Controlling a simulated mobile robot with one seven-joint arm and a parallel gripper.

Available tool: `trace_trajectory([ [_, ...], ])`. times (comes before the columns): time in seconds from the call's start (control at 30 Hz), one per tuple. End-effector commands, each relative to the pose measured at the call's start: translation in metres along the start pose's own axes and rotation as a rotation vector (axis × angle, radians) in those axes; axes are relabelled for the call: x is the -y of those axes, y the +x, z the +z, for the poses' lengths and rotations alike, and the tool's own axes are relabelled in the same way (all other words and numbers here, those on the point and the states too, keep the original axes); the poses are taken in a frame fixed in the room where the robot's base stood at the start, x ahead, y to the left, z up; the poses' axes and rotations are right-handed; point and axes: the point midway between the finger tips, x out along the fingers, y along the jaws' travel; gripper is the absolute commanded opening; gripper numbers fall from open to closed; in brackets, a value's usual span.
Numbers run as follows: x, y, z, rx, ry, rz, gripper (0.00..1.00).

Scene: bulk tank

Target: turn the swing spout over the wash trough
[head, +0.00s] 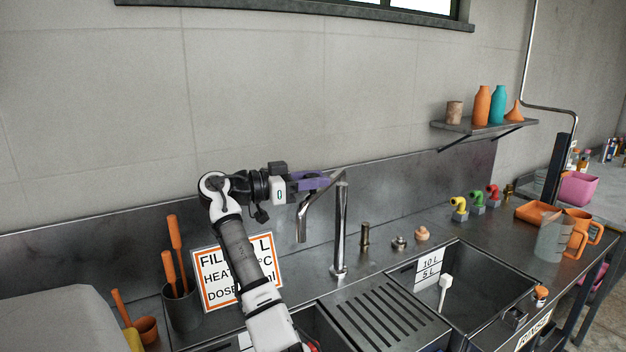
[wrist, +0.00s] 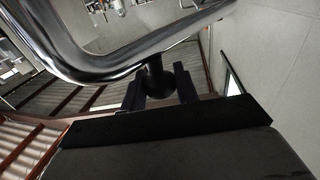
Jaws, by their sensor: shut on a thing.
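The chrome swing spout (head: 340,230) stands on the steel deck behind the basins. Its upper arm slopes to the left in the head view, and its outlet end (head: 301,232) hangs down in front of the back panel. My gripper (head: 318,182) is at the top of the spout, with purple fingers shut. In the wrist view the bent chrome pipe (wrist: 90,65) crosses the picture, and a dark knob (wrist: 157,80) under it sits between my fingers. A left basin (head: 312,325) is partly hidden by my arm. A right basin (head: 480,283) bears a RINSE label.
A ribbed drainboard (head: 385,315) lies between the basins. Coloured taps (head: 459,207) and an orange tray with jugs (head: 540,212) are to the right. A shelf (head: 485,131) holds bottles.

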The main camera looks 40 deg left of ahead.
Motion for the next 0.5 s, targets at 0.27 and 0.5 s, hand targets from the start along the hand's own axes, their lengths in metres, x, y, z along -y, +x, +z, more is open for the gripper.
trace_trajectory([
  [0.27, 0.0001, -0.0001, 0.0004, 0.001, 0.000, -0.001, 0.50],
  [0.5, 0.0001, -0.0022, 0.0006, 0.000, 0.000, -0.001, 0.50],
])
